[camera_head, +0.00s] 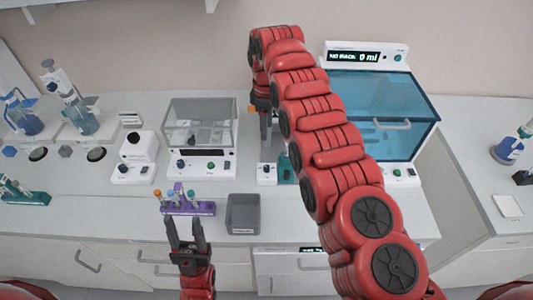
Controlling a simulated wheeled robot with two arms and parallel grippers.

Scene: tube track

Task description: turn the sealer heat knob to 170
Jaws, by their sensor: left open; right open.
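A white device (266,174) with a small dark knob stands at the middle of the bench, mostly hidden behind my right arm; it may be the sealer, but no label or heat scale is readable. My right gripper (265,130) points down at that device's upper part, its fingertips close to it; whether they touch cannot be told. It is open. My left gripper (187,232) is open and empty, fingers pointing away from me, in front of the bench's front edge, below the purple tube rack (188,208) in the picture.
A clear-hooded instrument (200,126) and a small knobbed white unit (133,158) stand left. A blue-lidded cabinet (385,105) reading "NO RACK 0 ml" stands right. A grey bin (243,213) sits near the front edge. Pipettes on stands (70,98) are far left.

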